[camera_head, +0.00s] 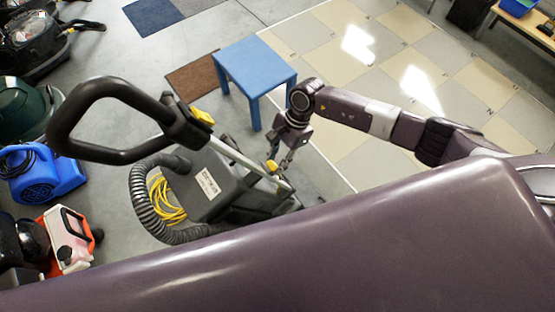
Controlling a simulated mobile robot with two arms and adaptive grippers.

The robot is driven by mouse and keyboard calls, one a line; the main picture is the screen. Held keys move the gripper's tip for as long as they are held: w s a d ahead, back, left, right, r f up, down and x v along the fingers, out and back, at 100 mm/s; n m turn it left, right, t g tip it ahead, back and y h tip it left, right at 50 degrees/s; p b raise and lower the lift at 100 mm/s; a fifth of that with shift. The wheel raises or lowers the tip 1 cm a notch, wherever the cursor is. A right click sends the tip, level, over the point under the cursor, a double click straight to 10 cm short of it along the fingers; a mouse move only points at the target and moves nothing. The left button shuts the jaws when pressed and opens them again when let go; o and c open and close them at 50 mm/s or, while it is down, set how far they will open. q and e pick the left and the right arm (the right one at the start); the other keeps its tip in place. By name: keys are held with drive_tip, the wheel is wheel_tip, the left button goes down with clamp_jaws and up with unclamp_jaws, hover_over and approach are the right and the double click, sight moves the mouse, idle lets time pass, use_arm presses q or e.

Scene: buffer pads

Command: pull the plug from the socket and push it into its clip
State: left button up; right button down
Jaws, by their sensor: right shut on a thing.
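My right gripper (282,161) reaches down beside the grey floor-cleaning machine, at the lower part of its handle shaft. It is shut on a small yellow piece (271,166) that looks like the plug; the fingers hide part of it. I cannot tell whether the plug is in a socket or free. The machine (212,183) has a black loop handle (93,83), a ribbed hose and a coiled yellow cord (163,203). A yellow part (202,116) sits on the upper shaft. I cannot make out the socket or the clip. My left gripper is not in view.
A blue table (254,67) stands just behind the machine, close to my right arm. A blue blower (46,173) and other cleaning machines line the left side. The tiled floor (385,62) behind my right arm is largely clear.

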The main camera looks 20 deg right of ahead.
drive_tip(key=c, duration=1.5)
unclamp_jaws()
drive_tip(key=v, duration=1.2)
drive_tip(key=shift+s+f, duration=0.1)
